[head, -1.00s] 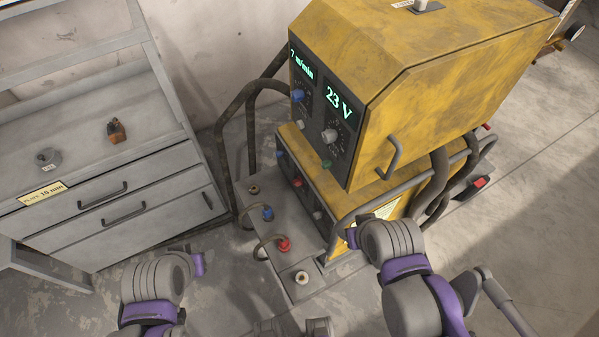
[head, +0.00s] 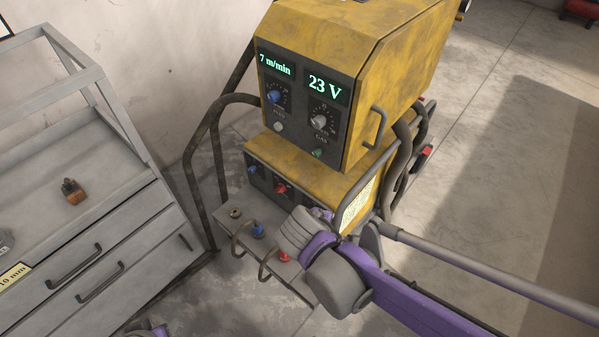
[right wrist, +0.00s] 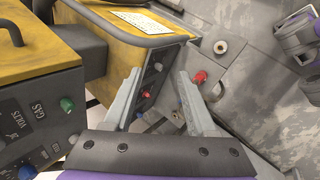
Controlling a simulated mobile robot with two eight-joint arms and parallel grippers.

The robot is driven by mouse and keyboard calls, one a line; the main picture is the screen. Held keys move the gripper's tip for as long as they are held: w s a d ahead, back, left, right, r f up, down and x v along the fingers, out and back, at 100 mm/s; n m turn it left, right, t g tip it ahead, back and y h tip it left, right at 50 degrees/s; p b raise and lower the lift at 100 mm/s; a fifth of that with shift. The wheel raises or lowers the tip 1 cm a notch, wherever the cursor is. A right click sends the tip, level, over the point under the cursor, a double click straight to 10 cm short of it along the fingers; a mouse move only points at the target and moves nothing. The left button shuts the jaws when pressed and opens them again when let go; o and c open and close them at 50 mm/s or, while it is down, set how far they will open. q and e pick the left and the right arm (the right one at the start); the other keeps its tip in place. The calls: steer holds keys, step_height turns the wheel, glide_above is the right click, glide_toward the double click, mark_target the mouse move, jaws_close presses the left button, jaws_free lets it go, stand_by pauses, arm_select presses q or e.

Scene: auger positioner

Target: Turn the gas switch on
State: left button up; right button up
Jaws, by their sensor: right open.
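The gas switch is a small green knob (head: 318,153) under the GAS label, low on the dark upper panel (head: 300,110) of the yellow machine. It also shows at the left of the right wrist view, as a green knob (right wrist: 67,104) beside the word GAS. My right gripper (right wrist: 158,85) is open and empty, its two fingers apart and pointing toward the lower unit and its base. The green knob lies outside the fingers, to their left. In the head view my right wrist hides the fingers.
A blue knob (head: 274,97) and a white-grey knob (head: 319,122) sit above the green one. A bent handle (head: 375,128) projects at the panel's right. The lower yellow unit (head: 300,166) has cables. A grey drawer cabinet (head: 100,225) stands left; open floor lies right.

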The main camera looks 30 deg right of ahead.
steer(key=w+n+t+h+b, duration=0.2)
steer(key=w+n+h+b, duration=0.2)
steer(key=w+n+h, duration=0.3)
steer(key=n+t+h+b, duration=0.2)
steer(key=n+h, duration=0.1)
glide_toward(315, 156)
steer(key=x, duration=0.8)
steer(key=shift+w+d, duration=0.2)
steer(key=shift+d, duration=0.1)
jaws_close()
